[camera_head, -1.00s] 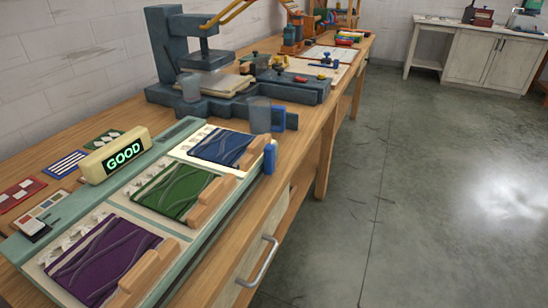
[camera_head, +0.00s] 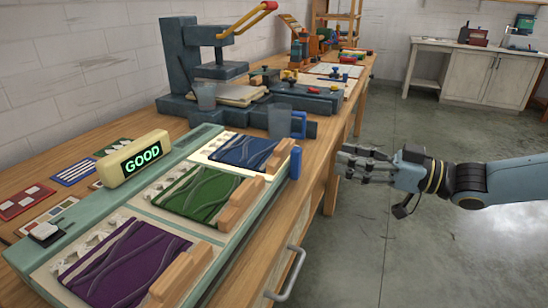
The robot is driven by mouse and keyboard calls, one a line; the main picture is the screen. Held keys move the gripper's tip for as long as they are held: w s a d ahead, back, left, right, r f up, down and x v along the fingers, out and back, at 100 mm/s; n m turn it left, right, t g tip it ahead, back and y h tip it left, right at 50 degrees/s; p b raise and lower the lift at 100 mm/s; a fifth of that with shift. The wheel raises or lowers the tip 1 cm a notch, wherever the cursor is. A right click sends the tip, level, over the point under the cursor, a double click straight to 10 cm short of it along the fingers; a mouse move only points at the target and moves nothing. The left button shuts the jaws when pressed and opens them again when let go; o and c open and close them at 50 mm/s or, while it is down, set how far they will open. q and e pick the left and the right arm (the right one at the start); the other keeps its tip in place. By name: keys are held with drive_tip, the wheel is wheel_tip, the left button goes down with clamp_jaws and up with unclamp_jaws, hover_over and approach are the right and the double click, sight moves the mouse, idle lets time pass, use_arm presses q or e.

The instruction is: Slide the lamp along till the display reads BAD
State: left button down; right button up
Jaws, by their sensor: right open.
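A cream display box (camera_head: 134,158) stands on the far side of a pale green board (camera_head: 168,247) and reads GOOD in green letters. The board holds purple (camera_head: 124,266), green (camera_head: 199,194) and blue (camera_head: 243,151) wool pieces on white panels, each with a wooden block at its near edge. An upright blue handle (camera_head: 296,163) stands at the board's right end. I cannot tell which part is the lamp. My right gripper (camera_head: 345,160) is open and empty, right of the blue handle and apart from it, fingers pointing left. My left gripper is out of view.
A dark grey press (camera_head: 181,62) stands behind the board, with two grey translucent cups (camera_head: 279,121) near its base. Coloured cards (camera_head: 73,167) lie left of the display. A metal drawer handle (camera_head: 289,275) sticks out from the bench front. The floor at right is open.

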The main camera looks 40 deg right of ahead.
sight(301, 150)
drive_tip(key=b+x, duration=0.2)
drive_tip(key=x, duration=0.1)
drive_tip(key=f+b+x, duration=0.1)
drive_tip(key=b+x, duration=0.1)
drive_tip(key=x, duration=0.1)
drive_tip(key=b+x, duration=0.2)
drive_tip(key=x, duration=0.1)
drive_tip(key=shift+f, duration=0.3)
drive_tip(key=shift+w+a+r+b, duration=0.2)
drive_tip(key=shift+w+b, duration=0.3)
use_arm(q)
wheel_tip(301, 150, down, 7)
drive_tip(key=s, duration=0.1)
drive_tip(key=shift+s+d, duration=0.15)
use_arm(e)
clamp_jaws()
